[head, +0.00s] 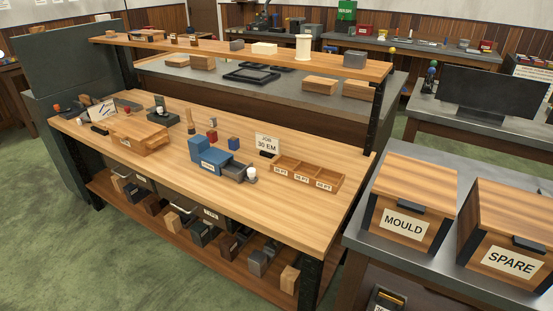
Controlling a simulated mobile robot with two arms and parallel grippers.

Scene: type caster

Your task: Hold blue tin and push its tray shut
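The blue tin (207,157) stands on the wooden workbench (190,201), right of a wooden block-like case. Its dark tray (236,171) sticks out from its right side, so the tray is pulled open. A small white round-topped thing (252,174) is at the tray's outer end; I cannot tell whether it is a knob or a separate object. Neither of my grippers shows in the head view.
A three-part wooden tray (307,173) with labels lies right of the tin. A "JOB 30 EM" card (267,143) stands behind. Small red (213,136) and blue blocks (234,143) are behind the tin. The bench's front right is bare.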

